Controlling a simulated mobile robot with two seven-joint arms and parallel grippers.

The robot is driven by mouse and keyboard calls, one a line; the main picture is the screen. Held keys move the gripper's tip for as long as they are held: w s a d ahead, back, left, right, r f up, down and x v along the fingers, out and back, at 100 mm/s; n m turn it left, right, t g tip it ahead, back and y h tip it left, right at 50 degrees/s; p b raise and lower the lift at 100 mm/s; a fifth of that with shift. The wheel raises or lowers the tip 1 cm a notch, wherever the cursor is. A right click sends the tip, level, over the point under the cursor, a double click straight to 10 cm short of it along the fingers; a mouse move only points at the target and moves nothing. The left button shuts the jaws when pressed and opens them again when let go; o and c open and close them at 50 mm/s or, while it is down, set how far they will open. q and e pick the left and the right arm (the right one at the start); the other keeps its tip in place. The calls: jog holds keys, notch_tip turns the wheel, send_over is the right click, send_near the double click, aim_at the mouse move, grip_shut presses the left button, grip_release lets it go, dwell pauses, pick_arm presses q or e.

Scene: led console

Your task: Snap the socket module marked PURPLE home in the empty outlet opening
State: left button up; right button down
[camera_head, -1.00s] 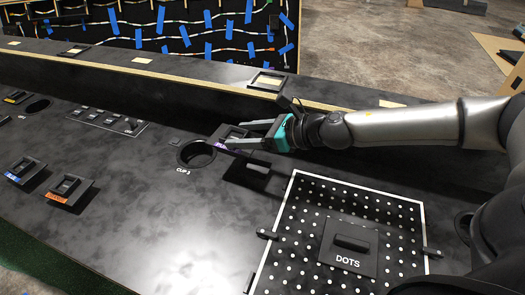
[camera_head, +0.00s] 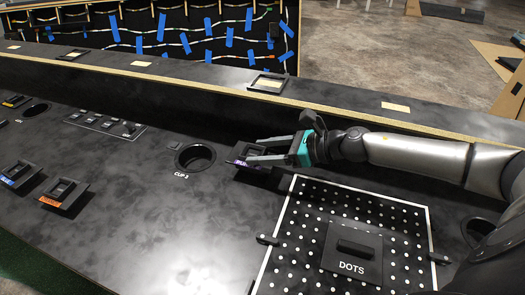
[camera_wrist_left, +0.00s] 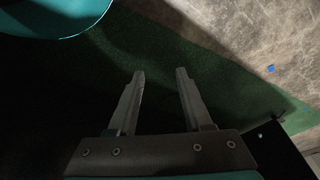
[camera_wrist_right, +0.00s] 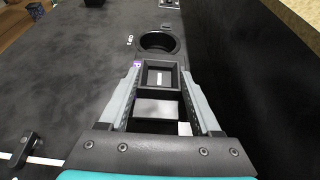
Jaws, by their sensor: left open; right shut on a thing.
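My right gripper (camera_head: 250,151) is shut on the dark socket module (camera_head: 256,170), which has a purple label (camera_head: 240,163). In the right wrist view, the module (camera_wrist_right: 158,78) sits between the fingers, its purple mark (camera_wrist_right: 137,64) at its far left corner. The module is low over the console, just right of the CUP 2 holder (camera_head: 196,157). The outlet opening is hidden under the module and gripper, and I cannot tell whether the module is seated. My left gripper (camera_wrist_left: 160,90) is open and empty, above dark and green flooring.
Blue-marked (camera_head: 18,174) and orange-marked (camera_head: 63,195) modules sit on the left of the console. The dotted panel with the DOTS block (camera_head: 350,252) is in front of my right arm. A raised ledge (camera_head: 200,77) runs behind. Bare console lies at centre left.

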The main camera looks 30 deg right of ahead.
pick_arm(q)
jog(key=s+a+f, duration=0.3)
jog(key=s+f, duration=0.3)
jog(key=f, duration=0.6)
pick_arm(e)
jog(key=shift+f+b, duration=0.75)
jog(key=shift+f, duration=0.05)
pick_arm(q)
jog(key=shift+g, duration=0.3)
jog(key=shift+w+d+r+b, duration=0.2)
jog(key=shift+w+d+r, duration=0.5)
jog(key=shift+r, duration=0.25)
jog(key=shift+w+d+r+b, duration=0.2)
jog(key=shift+w+d+r, duration=0.45)
jog(key=shift+r, duration=0.25)
pick_arm(e)
jog(key=shift+f, duration=0.5)
pick_arm(q)
jog(key=shift+f, duration=0.15)
pick_arm(e)
jog(key=shift+d, duration=0.1)
pick_arm(q)
jog(key=shift+s+b+x, duration=0.2)
jog(key=shift+b+x, duration=0.8)
jog(key=shift+b, duration=0.15)
pick_arm(e)
jog(key=shift+f, duration=1.25)
grip_release()
jog(key=shift+s, duration=0.1)
